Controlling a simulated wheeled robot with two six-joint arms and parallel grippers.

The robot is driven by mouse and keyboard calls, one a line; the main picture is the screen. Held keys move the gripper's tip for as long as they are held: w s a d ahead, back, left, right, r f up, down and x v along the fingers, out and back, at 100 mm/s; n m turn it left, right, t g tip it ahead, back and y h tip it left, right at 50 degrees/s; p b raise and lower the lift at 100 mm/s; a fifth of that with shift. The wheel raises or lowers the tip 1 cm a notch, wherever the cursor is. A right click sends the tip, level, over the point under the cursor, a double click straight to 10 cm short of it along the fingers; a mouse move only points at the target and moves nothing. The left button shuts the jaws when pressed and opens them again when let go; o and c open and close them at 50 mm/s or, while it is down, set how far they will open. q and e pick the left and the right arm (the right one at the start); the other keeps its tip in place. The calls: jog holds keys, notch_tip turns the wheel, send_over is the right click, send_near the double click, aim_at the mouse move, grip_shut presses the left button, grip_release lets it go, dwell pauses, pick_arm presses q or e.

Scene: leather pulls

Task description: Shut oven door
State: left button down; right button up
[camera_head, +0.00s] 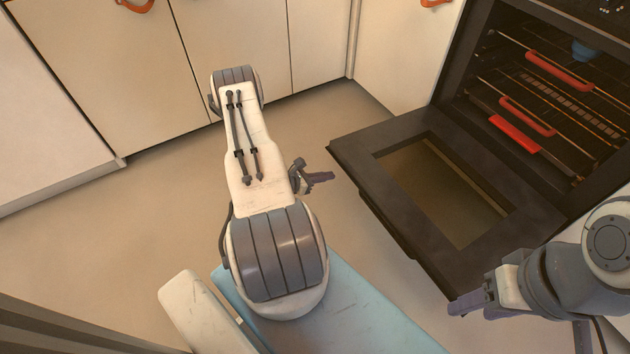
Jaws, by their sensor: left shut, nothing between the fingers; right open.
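The black oven door (368,163) is open, folded down from the oven (455,62) at the right, with its glass window (440,193) facing up. My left gripper (325,178) is shut and empty. It shows just left of the door's free edge, apart from it in the picture; its height against the door is hard to tell. My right gripper (462,304) is open and empty, at the near corner of the door's free edge. I cannot tell whether it touches the door.
Inside the oven are wire racks with red handles (515,135) and a small blue item (583,50). Cream cabinets (235,50) with orange leather pulls (137,5) line the back. The floor (150,215) to the left of the door is clear.

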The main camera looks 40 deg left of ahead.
pick_arm(q)
jog(key=shift+w+d+r+b, duration=0.2)
jog(key=shift+w+r+b, duration=0.2)
jog(key=shift+w+r, duration=0.35)
jog(key=shift+w+d+r+b, duration=0.2)
jog(key=shift+w+r+b, duration=0.2)
jog(key=shift+w+r, duration=0.3)
pick_arm(e)
jog(key=shift+f, duration=1.2)
pick_arm(q)
jog(key=shift+s+r, duration=0.1)
